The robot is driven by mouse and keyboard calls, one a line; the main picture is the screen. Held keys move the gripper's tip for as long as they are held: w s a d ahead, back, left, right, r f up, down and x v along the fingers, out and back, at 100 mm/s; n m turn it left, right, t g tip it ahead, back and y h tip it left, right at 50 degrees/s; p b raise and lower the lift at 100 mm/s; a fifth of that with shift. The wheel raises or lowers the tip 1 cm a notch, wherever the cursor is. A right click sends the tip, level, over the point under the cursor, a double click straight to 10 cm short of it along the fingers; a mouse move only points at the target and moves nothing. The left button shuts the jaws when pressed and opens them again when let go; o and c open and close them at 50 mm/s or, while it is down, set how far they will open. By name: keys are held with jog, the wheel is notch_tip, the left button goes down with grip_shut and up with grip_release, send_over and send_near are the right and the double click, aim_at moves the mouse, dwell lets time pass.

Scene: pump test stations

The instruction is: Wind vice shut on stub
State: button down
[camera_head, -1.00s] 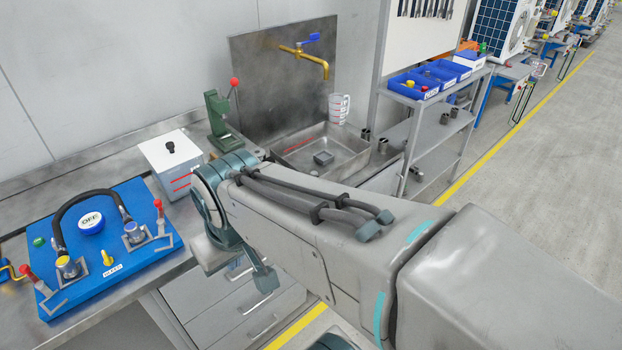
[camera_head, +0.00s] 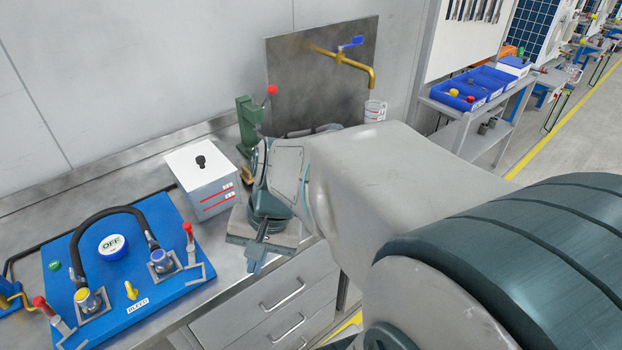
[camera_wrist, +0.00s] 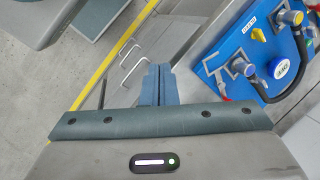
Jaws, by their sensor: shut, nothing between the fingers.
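My gripper (camera_head: 254,266) is low at the bench's front edge, right of the blue panel and in front of the white box. Its blue-grey fingers are together and empty, and they also show shut in the wrist view (camera_wrist: 157,86). I cannot make out a vice or a stub in either view. My arm covers much of the bench to the right of the box. A thin dark rod (camera_wrist: 102,92) shows left of the fingers in the wrist view; I cannot tell what it belongs to.
The blue panel (camera_head: 140,305) with hose and red-tipped clamps lies left. The white box (camera_head: 202,185) stands behind my gripper, with a green press (camera_head: 248,128) beyond it. Drawers (camera_head: 285,300) are below. A brass tap (camera_head: 345,60) and a shelf of blue bins (camera_head: 462,92) are behind.

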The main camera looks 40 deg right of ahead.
jog(key=w+d+f+m+t+y+b, duration=0.1)
jog(key=w+d+f+m+t+y, duration=0.3)
jog(key=m, duration=0.7)
jog(key=w+d+f+m+t+y+b, duration=0.2)
jog(key=w+d+f+m+t+y, duration=0.15)
jog(key=w+d+m, duration=0.45)
jog(key=s+d+f+m+t+h, duration=0.1)
jog(key=d+f+m+t+h, duration=0.15)
jog(key=d+m, duration=0.4)
jog(key=s+d+f+m+t+h+b, duration=0.1)
jog(key=d+m+t+h, duration=0.3)
jog(key=d+m, duration=0.25)
jog(key=s+d+f+m+t+h, duration=0.1)
jog(key=d+f+m+t+h, duration=0.15)
jog(key=d+m, duration=0.45)
jog(key=w+a, duration=0.1)
jog(key=w, duration=0.5)
jog(key=shift+w+a+r+m+b, duration=0.2)
jog(key=shift+w+r+m+b, duration=0.1)
jog(key=shift+w+m, duration=0.1)
jog(key=shift+t+h, duration=0.25)
jog(key=shift+a+f, duration=0.15)
jog(key=shift+f, duration=0.25)
